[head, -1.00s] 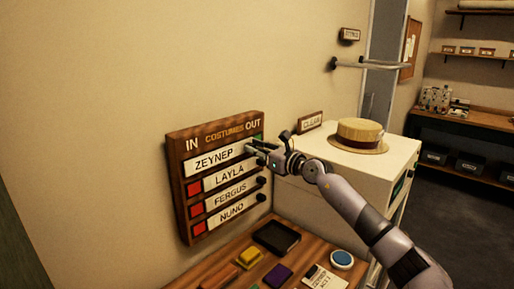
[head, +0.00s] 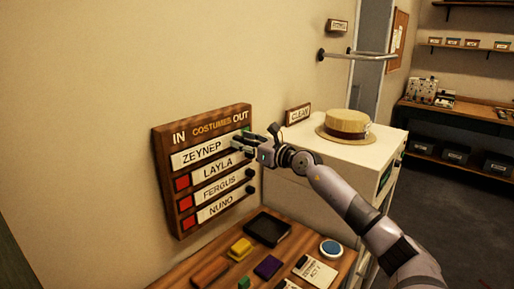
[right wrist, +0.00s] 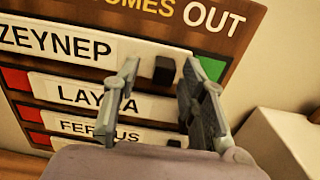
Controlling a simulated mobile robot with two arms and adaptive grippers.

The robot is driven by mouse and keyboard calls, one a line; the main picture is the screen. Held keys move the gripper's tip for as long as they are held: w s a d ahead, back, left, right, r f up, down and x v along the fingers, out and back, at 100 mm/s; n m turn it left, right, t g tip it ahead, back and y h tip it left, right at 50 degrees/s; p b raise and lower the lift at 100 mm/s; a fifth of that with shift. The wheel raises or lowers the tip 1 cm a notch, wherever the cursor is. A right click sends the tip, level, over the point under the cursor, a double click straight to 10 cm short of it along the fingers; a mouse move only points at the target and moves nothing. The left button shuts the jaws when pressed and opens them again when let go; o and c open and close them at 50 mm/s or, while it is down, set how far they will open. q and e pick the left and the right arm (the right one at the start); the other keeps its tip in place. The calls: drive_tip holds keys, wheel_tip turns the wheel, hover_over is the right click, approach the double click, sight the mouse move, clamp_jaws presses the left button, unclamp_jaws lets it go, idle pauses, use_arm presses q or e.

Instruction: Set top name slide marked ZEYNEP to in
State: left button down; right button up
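The wooden in/out board (head: 160,170) hangs on the wall, with IN at its left and OUT at its right. Its top name slide, ZEYNEP (head: 201,153), sits at the left end of its row. A green patch (right wrist: 211,68) shows at the row's right end in the right wrist view. The slide's black knob (right wrist: 163,70) is between the fingers of my right gripper (right wrist: 162,66), with a gap visible on both sides. That gripper is open, and in the head view it reaches the board's right side (head: 243,145). My left gripper is not in view.
The LAYLA (head: 217,171), FERGUS (head: 218,188) and NUNO (head: 220,206) slides lie below, each with red at its left. A white cabinet (head: 345,158) with a straw hat (head: 345,125) stands right of the board. A wooden table (head: 205,272) with a black tray (head: 268,229) is below.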

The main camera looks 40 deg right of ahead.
drive_tip(key=s+d, duration=0.1)
drive_tip(key=s, duration=1)
drive_tip(key=shift+s, duration=0.25)
idle(0.4)
